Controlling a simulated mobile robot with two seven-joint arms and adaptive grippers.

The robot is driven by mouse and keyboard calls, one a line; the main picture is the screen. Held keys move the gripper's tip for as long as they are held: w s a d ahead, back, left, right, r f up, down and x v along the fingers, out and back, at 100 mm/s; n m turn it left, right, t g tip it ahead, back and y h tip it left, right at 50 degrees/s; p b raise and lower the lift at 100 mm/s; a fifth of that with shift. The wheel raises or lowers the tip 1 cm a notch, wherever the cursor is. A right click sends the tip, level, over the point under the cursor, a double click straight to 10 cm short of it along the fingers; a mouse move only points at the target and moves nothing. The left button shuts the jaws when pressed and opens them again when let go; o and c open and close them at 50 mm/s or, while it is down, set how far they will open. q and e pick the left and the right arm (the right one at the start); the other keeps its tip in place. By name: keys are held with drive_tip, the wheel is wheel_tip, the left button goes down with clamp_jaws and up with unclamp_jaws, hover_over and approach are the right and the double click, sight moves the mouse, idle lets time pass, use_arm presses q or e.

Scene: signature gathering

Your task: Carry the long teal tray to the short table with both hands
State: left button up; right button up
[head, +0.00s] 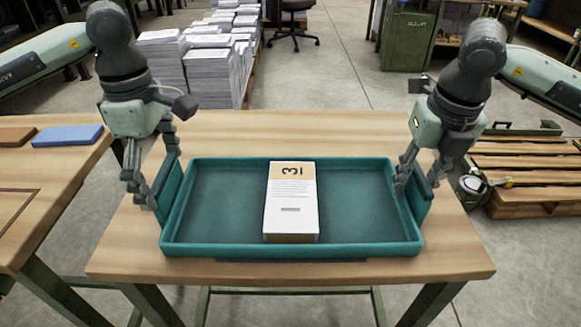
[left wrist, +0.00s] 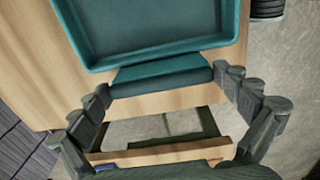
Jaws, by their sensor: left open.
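The long teal tray (head: 240,246) lies flat on a wooden table (head: 300,125), with a raised handle at each end. A white box (head: 291,205) marked 3 stands in its middle. My left gripper (head: 155,180) is at the tray's left handle. In the left wrist view my left gripper (left wrist: 163,84) is open, its fingers spread to either side of the handle (left wrist: 162,70). My right gripper (head: 413,175) is at the right handle (head: 419,208), with fingers close beside it. Its grip is partly hidden. I cannot tell which table is the short one.
Another wooden table (head: 60,165) at the left bears a blue block (head: 68,135) and a brown one. Paper stacks (head: 212,75) and an office chair (head: 293,8) stand behind. Wooden pallets (head: 525,170) lie at the right. The floor beyond the table's middle is clear.

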use_arm(q)
wheel_tip(320, 180, up, 9)
drive_tip(key=shift+r, duration=0.3)
use_arm(e)
drive_tip(key=shift+r, duration=0.15)
drive_tip(key=r, duration=0.4)
drive_tip(key=s+r, duration=0.1)
drive_tip(key=r, duration=0.2)
drive_tip(key=s+r, duration=0.1)
drive_tip(key=r, duration=0.3)
drive_tip(key=shift+r, duration=0.35)
use_arm(q)
drive_tip(key=shift+s, duration=0.1)
use_arm(e)
drive_tip(key=shift+f, duration=0.1)
